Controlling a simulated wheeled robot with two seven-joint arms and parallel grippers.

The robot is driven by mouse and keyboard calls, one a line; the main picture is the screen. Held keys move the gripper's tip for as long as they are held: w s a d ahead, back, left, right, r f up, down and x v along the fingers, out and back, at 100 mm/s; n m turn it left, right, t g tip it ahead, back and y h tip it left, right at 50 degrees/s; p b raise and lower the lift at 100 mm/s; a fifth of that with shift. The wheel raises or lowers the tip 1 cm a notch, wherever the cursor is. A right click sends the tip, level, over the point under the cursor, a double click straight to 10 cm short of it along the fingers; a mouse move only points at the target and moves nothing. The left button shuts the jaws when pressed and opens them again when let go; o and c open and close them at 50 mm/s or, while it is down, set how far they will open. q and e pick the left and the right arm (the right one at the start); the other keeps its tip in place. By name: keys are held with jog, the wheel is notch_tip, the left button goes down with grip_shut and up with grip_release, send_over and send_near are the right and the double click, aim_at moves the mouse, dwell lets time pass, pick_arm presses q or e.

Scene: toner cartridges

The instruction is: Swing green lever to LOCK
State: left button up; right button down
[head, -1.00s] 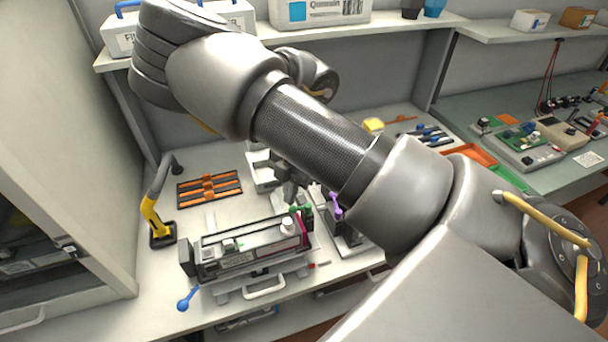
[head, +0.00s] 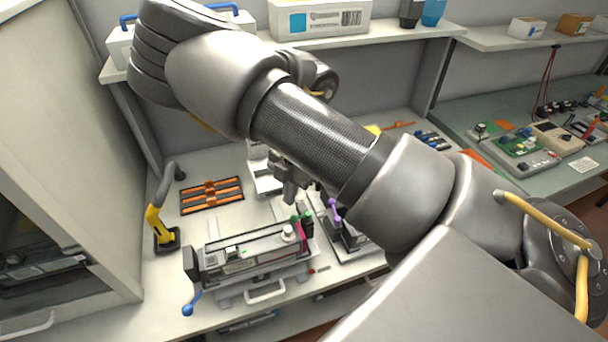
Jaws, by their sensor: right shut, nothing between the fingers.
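The green lever (head: 307,217) stands at the right end of the long grey toner cartridge unit (head: 245,257), beside a magenta part (head: 302,237). It is small here, and I cannot read any LOCK mark. My right gripper (head: 289,198) points down just above and behind the lever, shut and empty. A small gap seems to lie between the fingertips and the lever, but I cannot tell for sure. My right arm crosses the view and hides part of the bench behind. My left gripper is not in view.
A purple-levered unit (head: 335,212) stands close on the right. A blue-ended lever (head: 188,309) sticks out at the front left. A yellow-and-grey stand (head: 160,226) and a black tray with orange bars (head: 212,194) are at the left. A shelf runs above.

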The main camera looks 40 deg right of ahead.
notch_tip(320, 180, up, 4)
jog(key=p, duration=0.3)
dwell(0.4)
